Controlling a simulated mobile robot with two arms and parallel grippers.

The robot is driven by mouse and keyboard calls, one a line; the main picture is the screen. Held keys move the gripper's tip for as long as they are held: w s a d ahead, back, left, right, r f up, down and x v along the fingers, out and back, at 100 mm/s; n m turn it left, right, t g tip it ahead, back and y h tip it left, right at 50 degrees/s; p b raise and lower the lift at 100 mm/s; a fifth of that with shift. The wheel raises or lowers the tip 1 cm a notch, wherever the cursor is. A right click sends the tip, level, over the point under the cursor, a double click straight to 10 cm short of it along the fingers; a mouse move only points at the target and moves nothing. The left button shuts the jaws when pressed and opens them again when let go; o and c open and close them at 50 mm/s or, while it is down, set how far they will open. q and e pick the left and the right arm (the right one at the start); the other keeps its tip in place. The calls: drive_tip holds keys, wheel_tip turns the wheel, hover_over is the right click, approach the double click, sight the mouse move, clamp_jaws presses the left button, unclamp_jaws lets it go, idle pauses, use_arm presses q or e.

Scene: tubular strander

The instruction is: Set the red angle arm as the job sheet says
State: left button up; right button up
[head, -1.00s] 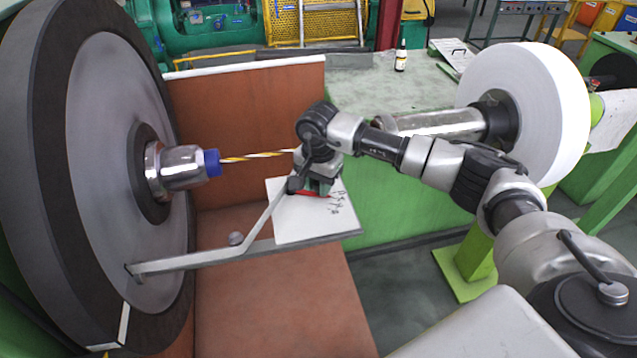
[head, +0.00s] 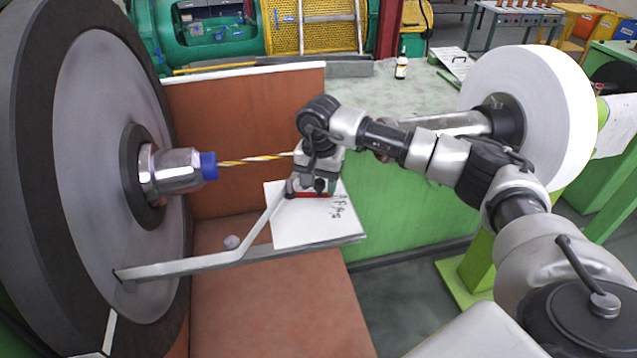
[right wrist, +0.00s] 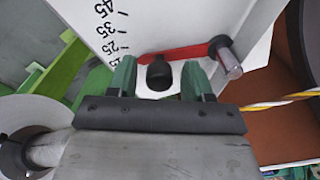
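The red angle arm (right wrist: 185,52) lies across a white scale plate (right wrist: 140,22) with black numbers and tick marks. Its pivot is a metal pin (right wrist: 229,58) at the right in the right wrist view. A black knob (right wrist: 159,73) stands on the arm's left part and hides some of it, so the exact reading cannot be told. My right gripper (right wrist: 159,80) has its green fingers apart on either side of the knob, with gaps visible. In the head view the right gripper (head: 314,186) is over the red arm (head: 313,195) and partly hides it. My left gripper is not in view.
A grey bracket (head: 190,266) carries the plate beside a large dark disc (head: 90,180). A yellow-white strand (head: 255,159) runs from a blue-tipped nozzle (head: 209,166) behind my right gripper. A white spool (head: 560,115) stands at right; a small bottle (head: 401,67) stands on the green bench.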

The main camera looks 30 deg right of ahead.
sight(320, 181)
drive_tip(key=shift+r+b, duration=0.3)
drive_tip(key=shift+r, duration=0.15)
wheel_tip(320, 181, up, 9)
drive_tip(key=b, duration=0.2)
drive_tip(key=shift+f+b, duration=0.1)
drive_tip(key=shift+b, duration=0.25)
drive_tip(key=shift+r, duration=0.5)
